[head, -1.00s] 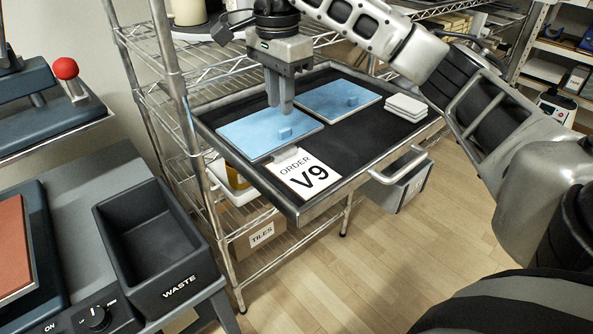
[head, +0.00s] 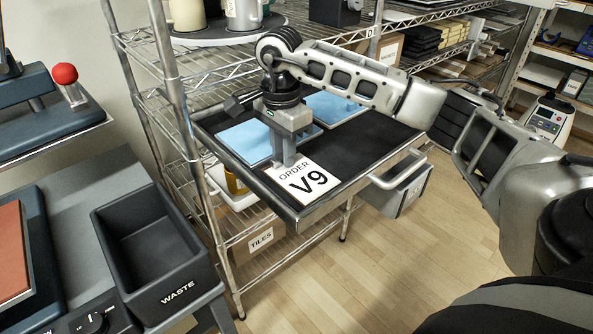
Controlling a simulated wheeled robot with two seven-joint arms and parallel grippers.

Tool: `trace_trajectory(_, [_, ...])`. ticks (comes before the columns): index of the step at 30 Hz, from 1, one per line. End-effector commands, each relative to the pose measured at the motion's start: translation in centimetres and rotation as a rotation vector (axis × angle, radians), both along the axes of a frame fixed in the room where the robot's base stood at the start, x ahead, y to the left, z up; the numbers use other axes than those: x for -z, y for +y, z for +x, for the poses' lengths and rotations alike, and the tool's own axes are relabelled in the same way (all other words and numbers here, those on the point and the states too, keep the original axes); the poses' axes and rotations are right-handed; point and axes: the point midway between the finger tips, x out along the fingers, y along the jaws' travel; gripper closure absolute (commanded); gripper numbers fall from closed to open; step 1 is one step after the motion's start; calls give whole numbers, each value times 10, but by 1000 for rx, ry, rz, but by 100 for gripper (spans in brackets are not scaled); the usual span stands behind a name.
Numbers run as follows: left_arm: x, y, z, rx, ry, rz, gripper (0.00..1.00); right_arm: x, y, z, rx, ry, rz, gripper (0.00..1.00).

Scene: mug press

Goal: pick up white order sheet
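The white order sheet (head: 303,182), printed "ORDER V9", lies at the near edge of the dark pull-out tray (head: 370,150) in the head view. My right gripper (head: 284,162) points down at the sheet's far left edge. Its fingertips are at or just above that edge, and they hide the small pale piece there. The two fingers overlap in this view, so I cannot tell whether they are closed on anything. My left gripper is not in view.
Blue sheets (head: 246,141) lie on the tray behind and beside my gripper. A tray handle (head: 398,172) sticks out at the front. A black waste bin (head: 155,255) stands at lower left. Mugs (head: 243,14) stand on the shelf above.

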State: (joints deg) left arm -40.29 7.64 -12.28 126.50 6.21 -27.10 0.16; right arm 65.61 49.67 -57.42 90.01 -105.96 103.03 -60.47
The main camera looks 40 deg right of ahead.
Motion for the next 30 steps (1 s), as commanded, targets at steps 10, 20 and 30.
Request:
trace_trajectory(10, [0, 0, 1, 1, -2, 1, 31, -1, 0, 0, 1, 0, 0, 100])
trace_trajectory(20, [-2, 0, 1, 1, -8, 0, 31, -13, 0, 1, 0, -4, 1, 100])
trace_trajectory(30, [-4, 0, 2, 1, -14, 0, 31, -75, -35, -9, 6, -6, 0, 100])
